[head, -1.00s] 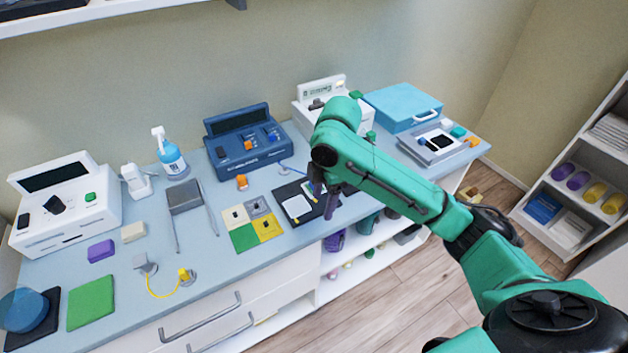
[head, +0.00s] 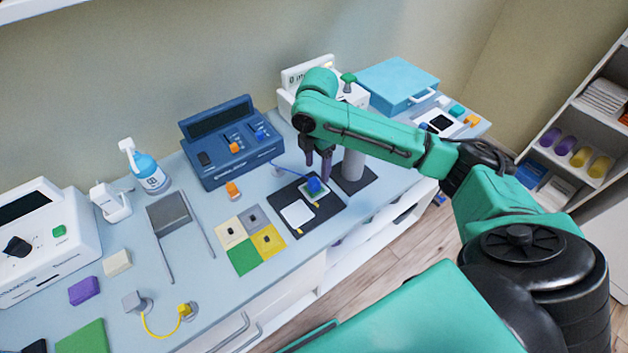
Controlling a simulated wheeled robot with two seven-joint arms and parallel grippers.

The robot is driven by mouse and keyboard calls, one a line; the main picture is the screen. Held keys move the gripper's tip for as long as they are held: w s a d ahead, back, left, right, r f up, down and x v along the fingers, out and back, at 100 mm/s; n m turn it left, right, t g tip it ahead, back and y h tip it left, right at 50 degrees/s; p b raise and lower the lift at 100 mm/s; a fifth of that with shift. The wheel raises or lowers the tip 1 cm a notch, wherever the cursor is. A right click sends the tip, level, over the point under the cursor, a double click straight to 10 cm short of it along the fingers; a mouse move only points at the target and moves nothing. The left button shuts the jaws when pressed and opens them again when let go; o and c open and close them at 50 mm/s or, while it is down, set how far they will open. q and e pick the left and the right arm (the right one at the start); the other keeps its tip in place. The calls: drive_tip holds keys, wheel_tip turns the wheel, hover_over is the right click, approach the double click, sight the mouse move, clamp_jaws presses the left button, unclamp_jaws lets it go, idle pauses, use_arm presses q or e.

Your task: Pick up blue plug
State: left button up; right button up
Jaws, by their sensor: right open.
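The blue plug (head: 314,186) stands on a small pale pad on the black mat (head: 283,206), at the mat's right side. A blue cable runs toward it from the dark blue device (head: 226,142). My right gripper (head: 317,172) points down over the plug with its fingers apart. Its fingertips are just above or beside the plug; I cannot tell whether they touch it. My left gripper is not in view.
A grey cylinder (head: 353,163) on a dark base stands just right of my right gripper. An orange plug (head: 233,190) and coloured tiles (head: 269,240) lie to the left. A white device (head: 318,76) and a light blue case (head: 398,83) stand behind my arm.

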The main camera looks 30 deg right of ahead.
sight(314, 181)
drive_tip(key=f, duration=0.2)
drive_tip(key=f+p, duration=0.1)
drive_tip(key=f, duration=0.2)
drive_tip(key=shift+w+a+f+p, duration=0.3)
drive_tip(key=shift+w+f, duration=0.05)
drive_tip(key=shift+f, duration=0.35)
drive_tip(key=shift+s+f, duration=0.1)
drive_tip(key=c, duration=1.1)
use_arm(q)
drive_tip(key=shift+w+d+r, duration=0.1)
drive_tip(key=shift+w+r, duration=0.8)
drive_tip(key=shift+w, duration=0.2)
use_arm(e)
drive_tip(key=shift+o, duration=0.2)
